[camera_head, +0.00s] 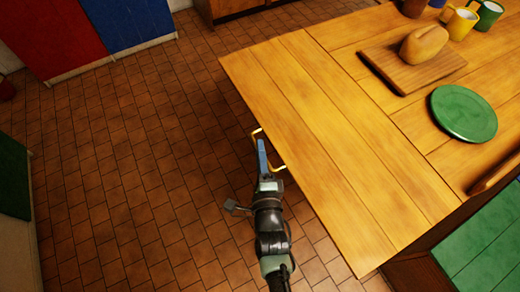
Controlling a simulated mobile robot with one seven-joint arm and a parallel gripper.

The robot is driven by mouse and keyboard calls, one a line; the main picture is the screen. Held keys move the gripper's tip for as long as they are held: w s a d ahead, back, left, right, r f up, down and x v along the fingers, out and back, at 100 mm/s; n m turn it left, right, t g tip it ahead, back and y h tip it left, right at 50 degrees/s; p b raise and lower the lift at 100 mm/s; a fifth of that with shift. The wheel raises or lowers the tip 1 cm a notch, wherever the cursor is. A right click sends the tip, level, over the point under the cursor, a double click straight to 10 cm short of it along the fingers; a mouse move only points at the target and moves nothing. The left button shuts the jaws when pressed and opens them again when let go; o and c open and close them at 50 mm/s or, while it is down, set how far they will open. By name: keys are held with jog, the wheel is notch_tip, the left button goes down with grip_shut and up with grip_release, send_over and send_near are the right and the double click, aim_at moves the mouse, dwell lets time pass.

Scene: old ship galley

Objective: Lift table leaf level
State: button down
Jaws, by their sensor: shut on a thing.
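The wooden table leaf (322,140) extends from the left side of the wooden table (405,118), with a seam between them. The leaf looks raised and roughly in line with the tabletop; I cannot tell whether it is exactly level. A brass-coloured handle (257,131) sticks out from the leaf's left edge. My gripper (262,150), with blue fingers, is at this handle, just outside the leaf's edge, and is shut on it. The fingers hide the handle's middle. The underside of the leaf and any support are hidden.
On the table are a cutting board (395,75) with bread (424,44), a green plate (463,112), and mugs (462,22). A green-topped bench (485,245) stands at the lower right. Tiled floor (130,160) left of the leaf is clear. Red and blue cabinets (125,20) stand behind.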

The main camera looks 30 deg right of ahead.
jog(key=shift+r, duration=0.3)
jog(key=c, duration=0.9)
grip_release()
jog(key=shift+f, duration=0.1)
jog(key=v, duration=1.3)
jog(key=shift+p, duration=0.4)
